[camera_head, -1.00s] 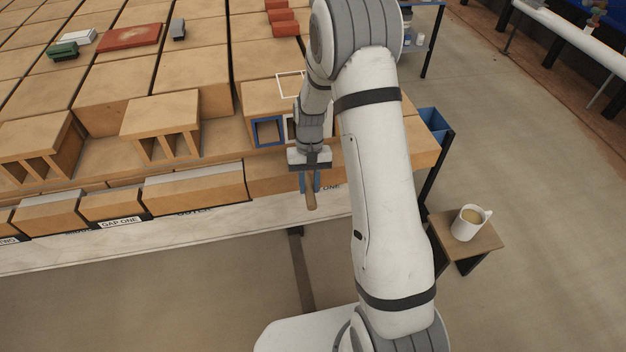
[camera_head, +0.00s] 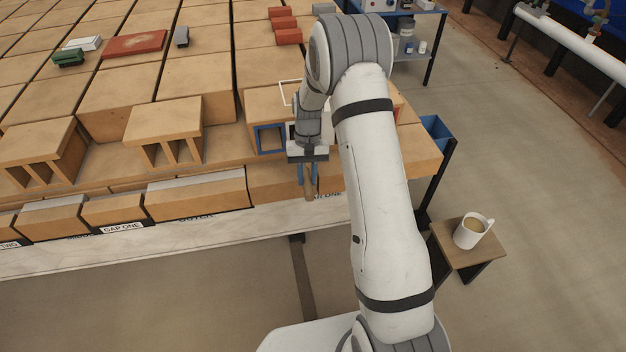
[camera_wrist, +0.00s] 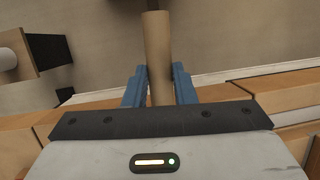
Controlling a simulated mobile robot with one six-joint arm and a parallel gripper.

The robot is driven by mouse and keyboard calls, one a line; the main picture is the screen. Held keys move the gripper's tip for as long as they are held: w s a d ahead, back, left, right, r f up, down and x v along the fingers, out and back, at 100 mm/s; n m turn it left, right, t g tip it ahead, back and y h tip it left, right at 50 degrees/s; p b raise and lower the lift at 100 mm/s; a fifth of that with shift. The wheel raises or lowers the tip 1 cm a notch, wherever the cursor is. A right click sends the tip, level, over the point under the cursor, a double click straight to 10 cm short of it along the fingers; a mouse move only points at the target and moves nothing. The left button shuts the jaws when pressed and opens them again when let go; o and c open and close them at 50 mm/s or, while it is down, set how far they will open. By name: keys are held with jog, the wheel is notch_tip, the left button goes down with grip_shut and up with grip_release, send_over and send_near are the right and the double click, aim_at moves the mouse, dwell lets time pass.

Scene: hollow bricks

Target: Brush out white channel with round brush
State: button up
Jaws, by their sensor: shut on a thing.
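My gripper (camera_head: 307,174) hangs in front of the brick with framed openings. Its blue fingers are shut on a tan wooden handle, the round brush's handle (camera_head: 309,190). In the wrist view the handle (camera_wrist: 157,55) stands between the two blue fingertips (camera_wrist: 158,85). The brush head is not visible in either view. A blue-framed opening (camera_head: 258,140) shows on the brick's front face, left of my gripper. The white-framed channel (camera_head: 290,131) is mostly hidden behind my wrist, with only a sliver showing. A white outline (camera_head: 284,88) marks the brick's top.
Hollow bricks (camera_head: 165,125) stand to the left on the brick-covered table. A labelled ledge (camera_head: 140,238) runs along the front. A stool (camera_head: 440,238) with a mug (camera_head: 468,235) and a blue bin (camera_head: 437,127) are at the right. Red blocks (camera_head: 286,24) lie farther back.

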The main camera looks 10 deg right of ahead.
aim_at(311, 194)
jog(key=shift+w, duration=1.55)
jog(key=shift+s+b, duration=0.3)
jog(key=shift+s, duration=4.1)
jog(key=s+b, duration=0.1)
jog(key=s, duration=1.2)
jog(key=shift+s, duration=0.4)
